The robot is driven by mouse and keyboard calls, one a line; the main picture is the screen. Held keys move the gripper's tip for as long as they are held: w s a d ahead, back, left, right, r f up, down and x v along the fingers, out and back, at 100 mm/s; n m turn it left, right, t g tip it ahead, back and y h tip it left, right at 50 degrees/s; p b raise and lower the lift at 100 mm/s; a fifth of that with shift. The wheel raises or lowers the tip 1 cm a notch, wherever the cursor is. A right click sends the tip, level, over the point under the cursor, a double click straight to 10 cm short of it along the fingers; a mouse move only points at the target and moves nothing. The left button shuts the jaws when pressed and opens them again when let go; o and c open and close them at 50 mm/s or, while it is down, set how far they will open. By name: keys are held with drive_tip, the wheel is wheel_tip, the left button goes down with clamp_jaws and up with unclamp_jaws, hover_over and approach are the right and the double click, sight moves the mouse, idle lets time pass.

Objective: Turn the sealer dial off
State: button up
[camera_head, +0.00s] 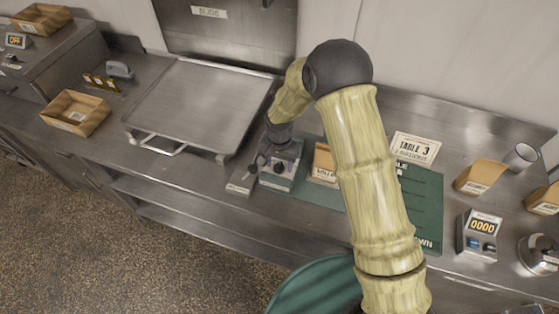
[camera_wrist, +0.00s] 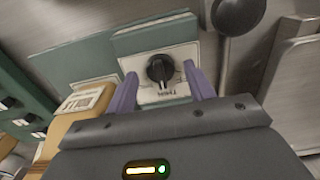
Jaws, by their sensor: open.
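The exact dial setting cannot be read. My gripper (camera_wrist: 160,73) is open, with its two purple fingers on either side of the dial. A gap shows around the dial, and I cannot tell whether a finger touches it. In the head view my arm's end hides part of the sealer.
A dark, round-ended lever (camera_wrist: 238,14) stands just right of the dial. A cardboard box (camera_wrist: 82,108) is close on the left. In the head view, a large metal tray (camera_head: 200,105) lies left of the sealer and a green mat (camera_head: 427,200) right.

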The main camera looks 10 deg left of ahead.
drive_tip(key=shift+c, duration=0.2)
drive_tip(key=c, duration=0.9)
drive_tip(key=shift+n, duration=0.4)
drive_tip(key=n+b, duration=0.3)
drive_tip(key=n, duration=0.2)
drive_tip(key=n+b, duration=0.1)
drive_tip(key=n, duration=0.5)
drive_tip(key=shift+w, duration=0.1)
drive_tip(key=o, duration=0.9)
